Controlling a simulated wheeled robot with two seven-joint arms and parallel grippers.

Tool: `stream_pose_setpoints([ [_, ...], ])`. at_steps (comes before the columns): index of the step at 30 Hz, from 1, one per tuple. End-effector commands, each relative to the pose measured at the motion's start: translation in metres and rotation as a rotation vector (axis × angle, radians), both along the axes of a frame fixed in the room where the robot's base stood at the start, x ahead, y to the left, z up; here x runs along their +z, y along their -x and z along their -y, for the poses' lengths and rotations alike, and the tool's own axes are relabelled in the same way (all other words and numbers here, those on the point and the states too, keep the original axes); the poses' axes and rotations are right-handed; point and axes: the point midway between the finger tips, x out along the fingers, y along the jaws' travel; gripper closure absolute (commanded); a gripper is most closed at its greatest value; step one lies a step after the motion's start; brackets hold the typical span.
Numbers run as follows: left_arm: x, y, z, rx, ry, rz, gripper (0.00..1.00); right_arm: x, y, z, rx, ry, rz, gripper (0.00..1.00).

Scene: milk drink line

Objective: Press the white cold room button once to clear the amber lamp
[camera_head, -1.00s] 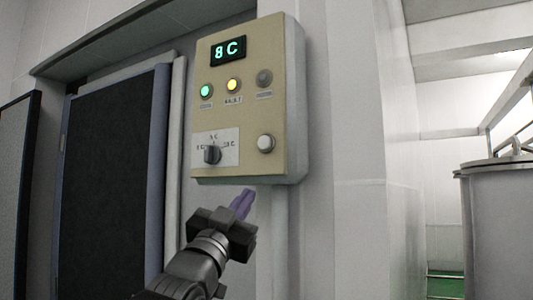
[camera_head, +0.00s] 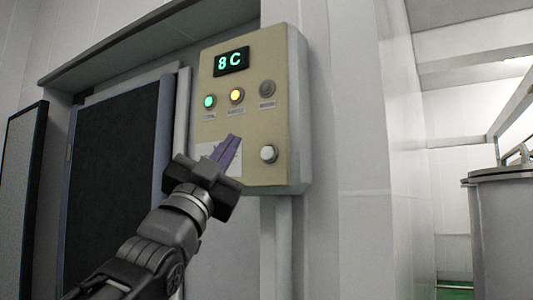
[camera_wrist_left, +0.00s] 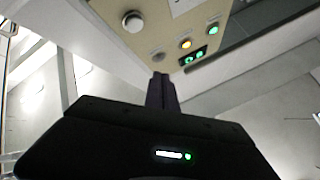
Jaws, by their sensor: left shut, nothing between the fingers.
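The beige control panel (camera_head: 250,120) is on the wall, with a display (camera_head: 231,61) reading 8C. The green lamp (camera_head: 209,102) and the amber lamp (camera_head: 237,96) are lit; a grey lamp (camera_head: 267,88) beside them is dark. The white button (camera_head: 268,153) is at the panel's lower right; it also shows in the left wrist view (camera_wrist_left: 132,21). My right gripper is out of view.
A dark door panel (camera_head: 112,185) stands left of the control panel. A metal tank (camera_head: 500,230) stands at the far right.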

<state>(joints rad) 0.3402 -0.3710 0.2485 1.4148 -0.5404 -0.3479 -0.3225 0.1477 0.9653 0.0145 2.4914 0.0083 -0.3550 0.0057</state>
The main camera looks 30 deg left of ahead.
Motion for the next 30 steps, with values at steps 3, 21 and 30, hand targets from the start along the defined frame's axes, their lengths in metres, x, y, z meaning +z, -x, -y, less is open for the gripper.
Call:
stream_pose_setpoints([
  [3,0.001,-0.009,-0.001,0.000,0.001,-0.002,1.00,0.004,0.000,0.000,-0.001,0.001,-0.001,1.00],
  [21,0.001,-0.078,-0.002,-0.001,0.002,-0.001,1.00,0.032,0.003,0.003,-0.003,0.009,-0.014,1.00],
  [30,0.000,-0.085,-0.002,0.000,0.001,0.001,1.00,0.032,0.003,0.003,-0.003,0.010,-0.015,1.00],
])
